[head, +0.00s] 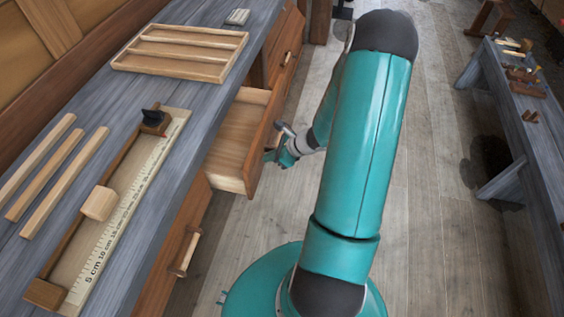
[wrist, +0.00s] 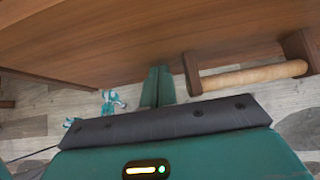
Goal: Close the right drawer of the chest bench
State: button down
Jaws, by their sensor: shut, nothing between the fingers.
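The chest bench (head: 150,95) runs up the left of the head view with a grey plank top. One drawer (head: 238,125) stands pulled out from its front, its pale inside empty. My gripper (head: 272,155) is at the outer face of this drawer's front, partly hidden by my arm. In the wrist view, my gripper (wrist: 158,72) has its teal fingers together with nothing between them. Their tips are at the brown drawer front (wrist: 130,42), left of its pale bar handle (wrist: 250,76). I cannot tell whether they touch the wood.
A shut drawer with a bar handle (head: 185,252) is at the near end. On the top lie a divided wooden tray (head: 180,70), a measuring board (head: 135,190) and loose wooden strips (head: 60,185). A second bench (head: 500,100) stands right; plank floor (head: 430,190) lies between.

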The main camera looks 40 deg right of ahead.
send_over(231, 160)
jog(key=shift+s+d, duration=0.25)
jog(key=shift+s, duration=0.05)
jog(key=shift+w+a+r, duration=0.1)
jog(key=shift+w+a, duration=0.1)
jog(key=shift+a, duration=0.05)
